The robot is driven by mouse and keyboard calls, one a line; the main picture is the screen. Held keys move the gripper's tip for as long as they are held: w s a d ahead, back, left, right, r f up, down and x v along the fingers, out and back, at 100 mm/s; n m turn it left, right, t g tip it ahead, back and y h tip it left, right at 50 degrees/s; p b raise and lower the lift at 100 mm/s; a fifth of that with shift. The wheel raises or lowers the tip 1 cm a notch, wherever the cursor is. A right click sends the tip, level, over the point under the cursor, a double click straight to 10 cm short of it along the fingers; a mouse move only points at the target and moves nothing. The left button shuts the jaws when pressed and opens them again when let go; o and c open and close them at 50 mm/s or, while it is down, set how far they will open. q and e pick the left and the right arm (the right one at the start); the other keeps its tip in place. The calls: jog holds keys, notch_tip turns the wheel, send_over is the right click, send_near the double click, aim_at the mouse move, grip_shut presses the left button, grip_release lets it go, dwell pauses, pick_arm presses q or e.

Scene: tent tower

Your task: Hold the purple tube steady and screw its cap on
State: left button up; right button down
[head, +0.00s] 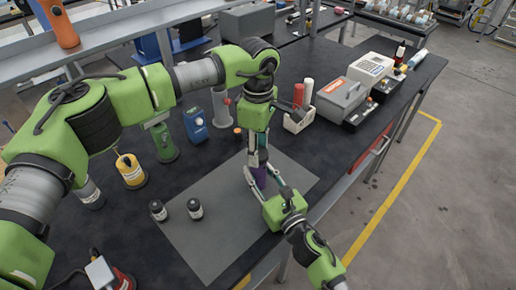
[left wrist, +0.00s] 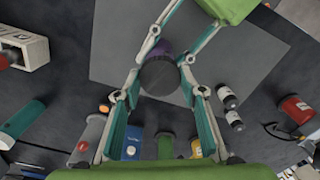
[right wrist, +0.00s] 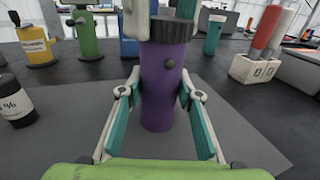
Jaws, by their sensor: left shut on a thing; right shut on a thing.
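The purple tube (right wrist: 163,95) stands upright on the grey mat (right wrist: 235,140), with a small dark knob on its side. The dark ribbed cap (right wrist: 163,30) sits at the tube's mouth, in line with it; I cannot tell how far it is threaded. From above it also shows in the left wrist view (left wrist: 160,76), hiding most of the tube. My left gripper (head: 257,160) points down from above and is shut on the cap. My right gripper (right wrist: 160,88) comes in low from the side and is shut on the tube. In the head view, the fingers hide much of the tube (head: 260,177).
Two small dark jars (head: 195,209) stand on the mat to the left. Yellow (head: 131,172), green (head: 163,143) and blue (head: 195,124) items stand behind. The front of the mat is clear.

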pick_arm(q)
jog(key=m, duration=0.4)
jog(key=shift+m, duration=0.4)
jog(key=o, duration=1.2)
jog(key=shift+r, duration=0.1)
jog(key=shift+r, duration=2.2)
jog(key=shift+c, duration=0.4)
